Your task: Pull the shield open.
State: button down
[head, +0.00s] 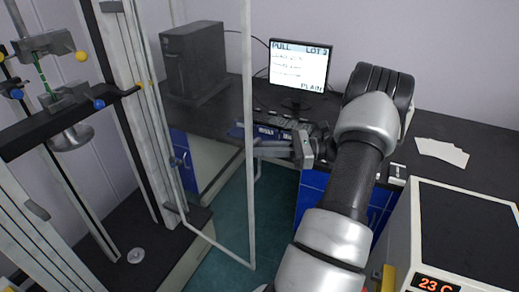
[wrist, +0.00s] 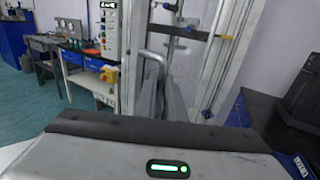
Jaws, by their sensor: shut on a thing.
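The shield (head: 250,208) is a clear panel in a pale frame, standing out from the test machine (head: 135,110) at the left of the head view. Its grey bar handle (head: 257,171) is on the near upright; a bent grey bar, seemingly this handle, shows in the wrist view (wrist: 150,55). My gripper (head: 268,148) reaches in from the right and is shut on the handle. The fingers hide part of the handle, so the exact contact cannot be seen.
A black bench with a monitor (head: 300,65), keyboard and computer tower (head: 194,60) stands behind. Papers (head: 441,151) lie at its right. A box with a red display (head: 437,284) is at the near right. Green floor is open below the shield.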

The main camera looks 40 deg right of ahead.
jog(key=c, duration=1.8)
grip_release()
jog(key=shift+c, duration=0.2)
jog(key=b+v, duration=0.2)
jog(key=v, duration=1.5)
jog(key=shift+s, duration=0.2)
jog(key=shift+d, duration=0.1)
